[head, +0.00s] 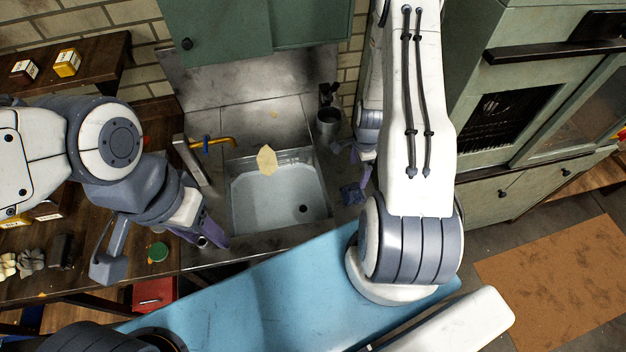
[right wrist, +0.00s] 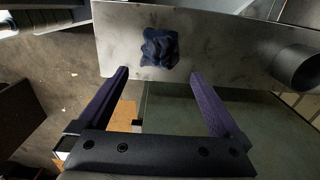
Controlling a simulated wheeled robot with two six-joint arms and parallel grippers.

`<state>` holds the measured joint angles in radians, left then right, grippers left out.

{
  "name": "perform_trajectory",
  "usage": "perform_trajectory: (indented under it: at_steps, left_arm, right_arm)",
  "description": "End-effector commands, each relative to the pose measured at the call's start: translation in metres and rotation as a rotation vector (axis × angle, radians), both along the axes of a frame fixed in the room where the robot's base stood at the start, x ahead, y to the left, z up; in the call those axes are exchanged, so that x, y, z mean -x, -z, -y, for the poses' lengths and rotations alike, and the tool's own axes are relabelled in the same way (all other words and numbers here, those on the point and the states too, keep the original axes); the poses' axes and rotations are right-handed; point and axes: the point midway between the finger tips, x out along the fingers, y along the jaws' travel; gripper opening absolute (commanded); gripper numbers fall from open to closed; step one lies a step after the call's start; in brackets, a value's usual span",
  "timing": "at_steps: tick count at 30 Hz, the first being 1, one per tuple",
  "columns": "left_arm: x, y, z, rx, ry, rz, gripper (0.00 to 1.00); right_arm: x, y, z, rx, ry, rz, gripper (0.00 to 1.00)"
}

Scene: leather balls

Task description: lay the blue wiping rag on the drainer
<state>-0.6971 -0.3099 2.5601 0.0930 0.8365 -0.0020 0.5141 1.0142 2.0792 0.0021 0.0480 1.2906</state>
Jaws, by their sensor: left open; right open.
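The blue wiping rag (head: 351,194) is a small, dark blue, crumpled heap on the metal surface to the right of the sink basin. In the right wrist view the rag (right wrist: 159,48) lies beyond and between my open fingertips, apart from them. My right gripper (head: 350,161) is open and empty above that surface, partly hidden by my arm; its purple fingers frame the right wrist view (right wrist: 159,73). My left gripper (head: 212,238) is near the front left of the sink, fingers partly hidden. The metal sink surround (head: 278,110) is plain; I cannot tell which part is the drainer.
A pale yellow piece (head: 266,158) shows at the basin's back edge. A metal cup (head: 328,122) stands behind the rag. Green cupboards (head: 255,35) hang above. Small items crowd the wooden counter at left.

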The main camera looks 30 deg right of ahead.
Motion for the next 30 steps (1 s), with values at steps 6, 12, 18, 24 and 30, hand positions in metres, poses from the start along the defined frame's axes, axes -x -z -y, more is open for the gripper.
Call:
perform_trajectory:
  at_steps: [6,12,18,24,30]
  left_arm:
    - [0.0,-0.001,0.0,0.0,0.0,0.0,0.5]
    - [0.0,0.0,0.0,0.0,0.0,0.0,0.5]
    - [0.0,0.0,0.0,0.0,0.0,0.0,0.5]
    - [0.0,0.0,0.0,0.0,0.0,0.0,0.5]
    - [0.0,0.0,0.0,0.0,0.0,0.0,0.5]
  right_arm:
    - [-0.021,-0.037,-0.029,0.006,-0.188,0.012,1.0]
    - [-0.039,-0.137,-0.133,0.007,-0.772,0.032,1.0]
    - [0.009,-0.229,-0.239,-0.003,-1.419,0.055,1.0]
    - [0.095,-0.289,-0.298,-0.02,-2.019,0.087,1.0]
    - [0.152,-0.312,-0.309,-0.036,-2.373,0.107,1.0]
